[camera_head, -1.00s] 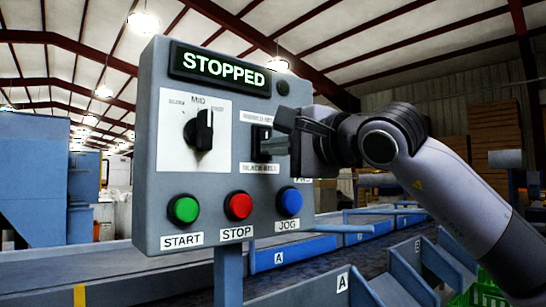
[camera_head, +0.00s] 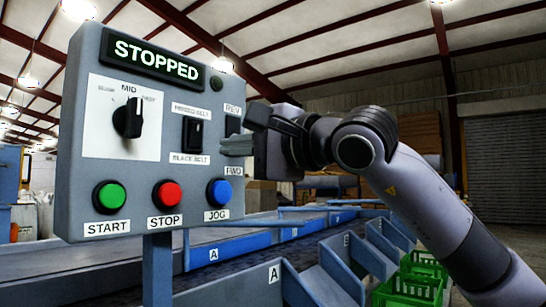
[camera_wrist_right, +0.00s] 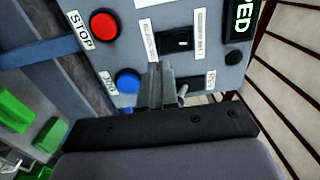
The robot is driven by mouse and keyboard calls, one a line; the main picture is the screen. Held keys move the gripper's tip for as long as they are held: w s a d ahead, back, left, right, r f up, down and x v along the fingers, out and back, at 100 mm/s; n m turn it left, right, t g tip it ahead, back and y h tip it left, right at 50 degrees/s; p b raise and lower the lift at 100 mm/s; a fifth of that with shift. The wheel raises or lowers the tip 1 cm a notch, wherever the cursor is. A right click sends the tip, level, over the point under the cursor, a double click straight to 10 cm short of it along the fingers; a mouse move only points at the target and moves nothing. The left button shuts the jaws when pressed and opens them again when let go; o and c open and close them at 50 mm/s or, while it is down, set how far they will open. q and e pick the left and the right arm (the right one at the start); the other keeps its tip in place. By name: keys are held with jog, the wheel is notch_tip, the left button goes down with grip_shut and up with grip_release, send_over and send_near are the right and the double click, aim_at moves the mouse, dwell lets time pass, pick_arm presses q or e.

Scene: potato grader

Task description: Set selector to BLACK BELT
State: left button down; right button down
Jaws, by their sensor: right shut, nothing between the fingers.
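The selector (camera_head: 192,135) is a black rocker switch on the grey panel (camera_head: 70,190), with a BLACK BELT label below it and a hard-to-read label above. Which side is pressed I cannot tell. It also shows in the right wrist view (camera_wrist_right: 174,41), just beyond the fingertips. My right gripper (camera_head: 228,146) is shut and empty, right of the selector and apart from it in the head view. It partly covers the REV/FWD switch (camera_head: 232,125); contact with the panel is unclear. My right gripper also shows in the wrist view (camera_wrist_right: 155,75). My left gripper is out of view.
The panel display (camera_head: 155,59) reads STOPPED. A MID knob (camera_head: 128,118) is left of the selector. Green START (camera_head: 109,197), red STOP (camera_head: 167,195) and blue JOG (camera_head: 219,192) buttons sit below. Green crates (camera_head: 410,290) and blue bins stand at lower right.

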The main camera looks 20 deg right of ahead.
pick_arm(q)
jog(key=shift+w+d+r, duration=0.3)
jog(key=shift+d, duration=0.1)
pick_arm(e)
jog(key=f+v, duration=0.1)
jog(key=v, duration=0.5)
jog(key=shift+s, duration=0.15)
jog(key=shift+d, duration=0.1)
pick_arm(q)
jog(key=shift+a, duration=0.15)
pick_arm(e)
jog(key=shift+f, duration=0.1)
